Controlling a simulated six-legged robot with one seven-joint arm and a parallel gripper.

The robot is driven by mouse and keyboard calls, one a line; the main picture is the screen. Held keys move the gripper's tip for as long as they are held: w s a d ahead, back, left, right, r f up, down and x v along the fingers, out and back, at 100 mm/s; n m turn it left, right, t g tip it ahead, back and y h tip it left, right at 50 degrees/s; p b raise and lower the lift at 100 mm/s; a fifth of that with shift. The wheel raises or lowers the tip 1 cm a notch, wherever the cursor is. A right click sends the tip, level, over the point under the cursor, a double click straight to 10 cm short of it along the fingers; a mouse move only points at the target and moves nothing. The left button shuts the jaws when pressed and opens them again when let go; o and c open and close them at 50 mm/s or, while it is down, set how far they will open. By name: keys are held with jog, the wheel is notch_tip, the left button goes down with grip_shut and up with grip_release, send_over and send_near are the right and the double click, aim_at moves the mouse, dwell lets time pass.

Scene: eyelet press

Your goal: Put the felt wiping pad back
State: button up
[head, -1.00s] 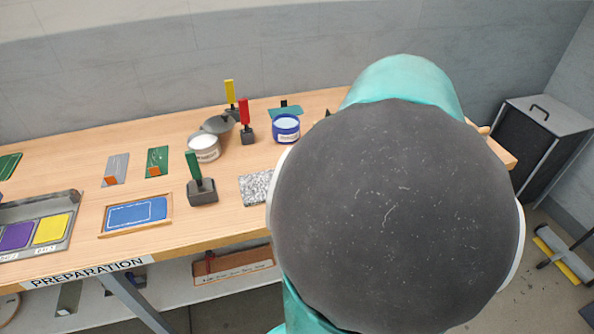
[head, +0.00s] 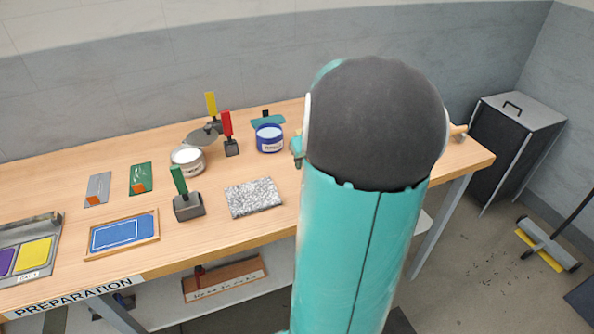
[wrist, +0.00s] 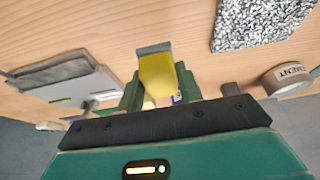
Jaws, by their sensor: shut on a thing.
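My gripper (wrist: 160,92) has its green fingers on either side of a yellow piece with a grey end (wrist: 157,72) and is shut on it, above the wooden table. This piece may be the felt wiping pad; its lower part is hidden, so I cannot tell for sure. In the head view my own arm hides the gripper and what it holds. A speckled grey rectangular pad (head: 253,197) lies flat near the table's front edge. It also shows at the upper right in the wrist view (wrist: 258,22), apart from my gripper.
Beside the speckled pad stands a green-handled block (head: 187,200). Behind are a blue jar (head: 269,139), a white tin (head: 187,161), and red-handled (head: 229,135) and yellow-handled (head: 211,105) tools. A grey hinged-looking fixture (wrist: 72,80) is left of my gripper. Bare wood lies between.

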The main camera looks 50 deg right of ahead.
jog(key=w+f, duration=0.2)
jog(key=f, duration=0.1)
jog(key=shift+w+d, duration=0.2)
jog(key=shift+w, duration=0.05)
jog(key=shift+f, duration=1.45)
jog(key=shift+f, duration=0.2)
jog(key=o, duration=1)
jog(key=shift+c, duration=0.2)
jog(key=v, duration=1.2)
jog(key=shift+r, duration=0.2)
